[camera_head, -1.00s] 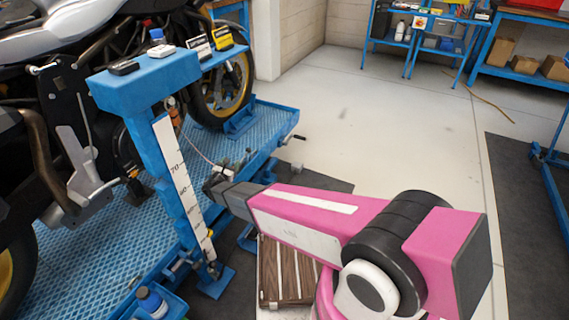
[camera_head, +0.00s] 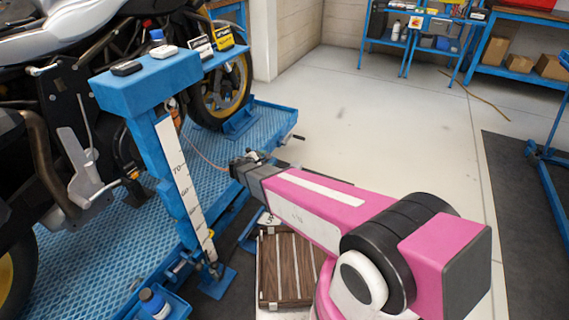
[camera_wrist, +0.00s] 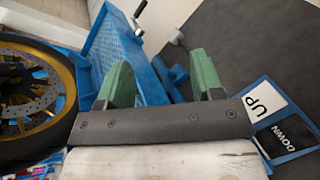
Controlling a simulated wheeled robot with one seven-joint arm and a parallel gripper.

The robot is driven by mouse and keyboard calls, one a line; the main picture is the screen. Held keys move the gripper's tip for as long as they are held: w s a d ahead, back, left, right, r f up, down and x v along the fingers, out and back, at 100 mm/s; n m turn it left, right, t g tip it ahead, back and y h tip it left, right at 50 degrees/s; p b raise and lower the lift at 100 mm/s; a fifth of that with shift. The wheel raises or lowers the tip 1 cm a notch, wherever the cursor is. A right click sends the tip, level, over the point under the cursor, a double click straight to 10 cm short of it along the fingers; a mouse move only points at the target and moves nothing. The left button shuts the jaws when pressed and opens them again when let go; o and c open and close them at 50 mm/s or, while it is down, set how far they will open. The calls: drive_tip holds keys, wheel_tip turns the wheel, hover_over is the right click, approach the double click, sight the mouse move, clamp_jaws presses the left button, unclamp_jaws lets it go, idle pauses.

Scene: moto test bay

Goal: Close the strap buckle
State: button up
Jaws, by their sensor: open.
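My gripper (camera_head: 242,166) is over the floor side of the blue motorcycle platform (camera_head: 262,112), at the end of my pink arm. In the wrist view my gripper (camera_wrist: 161,62) has its two green fingers wide apart, with nothing held between them. A thin strap-like line (camera_head: 208,161) runs from behind the blue post toward my gripper in the head view. I cannot make out the strap buckle clearly in either view; it may be small or hidden by my gripper.
A blue post with a number scale (camera_head: 182,185) and a top shelf (camera_head: 150,80) with small boxes stands left of my arm. A motorcycle wheel (camera_wrist: 30,95) is left in the wrist view. UP and DOWN labels (camera_wrist: 264,104) are at right. A brown slatted crate (camera_head: 290,268) is below my arm.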

drive_tip(key=s+d+r+m+g, duration=0.1)
drive_tip(key=s+d+m+g, duration=0.2)
drive_tip(key=d, duration=0.5)
drive_tip(key=m+g, duration=0.1)
drive_tip(key=m, duration=0.1)
drive_tip(key=shift+s+d+m, duration=0.3)
drive_tip(key=shift+r, duration=0.1)
